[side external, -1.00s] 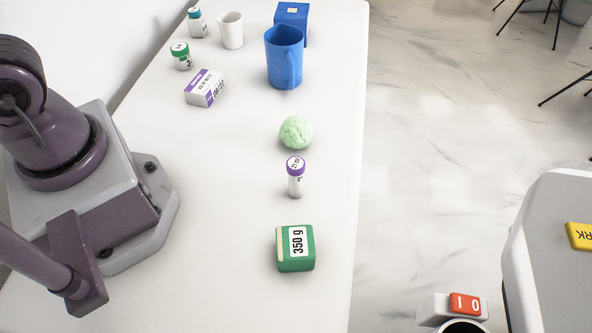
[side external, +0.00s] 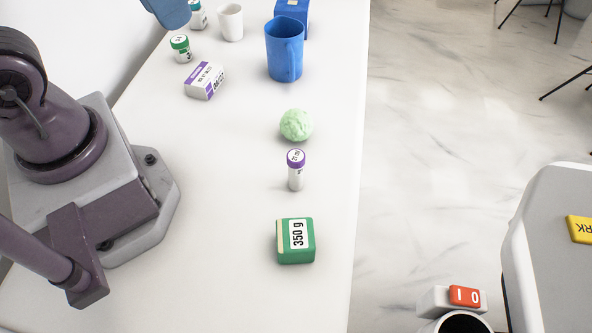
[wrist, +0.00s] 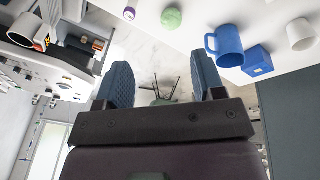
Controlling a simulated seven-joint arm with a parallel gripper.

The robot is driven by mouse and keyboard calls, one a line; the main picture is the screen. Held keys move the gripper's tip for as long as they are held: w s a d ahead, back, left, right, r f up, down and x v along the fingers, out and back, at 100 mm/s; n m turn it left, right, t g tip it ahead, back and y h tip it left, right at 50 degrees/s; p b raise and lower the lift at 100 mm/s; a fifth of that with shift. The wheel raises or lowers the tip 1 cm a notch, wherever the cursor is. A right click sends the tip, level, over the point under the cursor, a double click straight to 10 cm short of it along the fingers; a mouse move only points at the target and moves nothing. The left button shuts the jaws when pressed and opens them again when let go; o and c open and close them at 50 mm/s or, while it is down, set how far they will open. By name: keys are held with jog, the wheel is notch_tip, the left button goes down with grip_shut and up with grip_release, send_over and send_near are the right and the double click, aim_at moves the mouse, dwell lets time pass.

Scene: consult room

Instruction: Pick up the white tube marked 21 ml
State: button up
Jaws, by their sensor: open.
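The white tube (side external: 296,178) with a purple cap stands upright on the table, between a green ball and a green box. Its label lettering is too small to read surely. In the wrist view, its purple cap (wrist: 129,13) shows at the top edge, left of the ball. My gripper (wrist: 161,66) is open and empty, its two blue fingers wide apart. In the side view only a blue part of it (side external: 172,12) shows at the top left, far from the tube and near the small bottles at the table's far end.
The green ball (side external: 296,125) is just behind the tube, and the green 350 g box (side external: 296,246) is in front. A blue mug (side external: 284,52), blue box (side external: 292,9), white cup (side external: 230,22), purple-white box (side external: 205,80) and green-capped bottle (side external: 180,48) stand farther back. The table's right edge is near.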

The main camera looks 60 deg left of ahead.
jog(key=d+f+g+h, duration=0.3)
jog(key=d+f+g, duration=0.1)
jog(key=f, duration=0.1)
jog(key=n+t+h, duration=1.3)
jog(key=n+h, duration=0.1)
jog(key=n, duration=0.8)
send_over(288, 163)
jog(key=s+d, duration=0.1)
notch_tip(288, 163, down, 11)
jog(key=f+n+t+y, duration=0.1)
jog(key=f+n+y, duration=0.2)
jog(key=y, duration=0.1)
jog(key=a+f+n+t+y, duration=0.1)
jog(key=f+n+t+y, duration=0.1)
jog(key=f+n+y, duration=0.1)
jog(key=a+f+n+t+y, duration=0.1)
jog(key=f+n+t+y, duration=0.1)
jog(key=f+n+y, duration=0.1)
jog(key=shift+f+n+y, duration=0.3)
jog(key=shift+f+y, duration=0.3)
jog(key=shift+y, duration=0.3)
jog(key=shift+x, duration=2.4)
jog(key=shift+c, duration=0.3)
jog(key=c, duration=1)
